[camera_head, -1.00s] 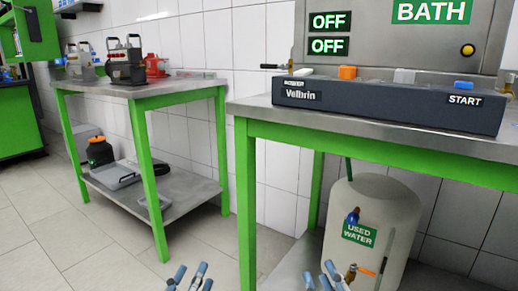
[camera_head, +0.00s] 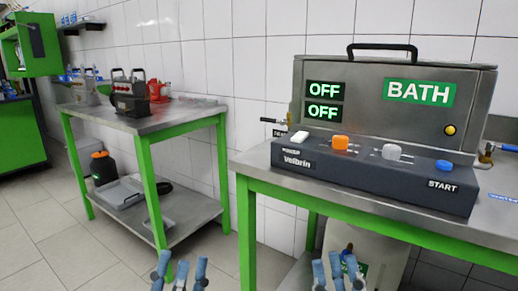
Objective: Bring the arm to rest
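My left gripper (camera_head: 180,272) shows at the bottom edge of the head view, left of the near bench. Its blue-grey fingers point up and stand apart, with nothing between them. My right gripper (camera_head: 337,271) shows at the bottom edge, below the near bench's green front rail. Its fingers are also spread and empty. Both arms behind the fingers are out of view below the picture. Neither gripper appears to touch anything.
The near steel bench (camera_head: 246,165) carries the bath (camera_head: 375,112) and a dark control panel (camera_head: 362,172). A second bench (camera_head: 190,115) at the left carries a dark pump unit (camera_head: 130,95). A water tank (camera_head: 365,245) stands under the near bench. Tiled floor is free at the lower left.

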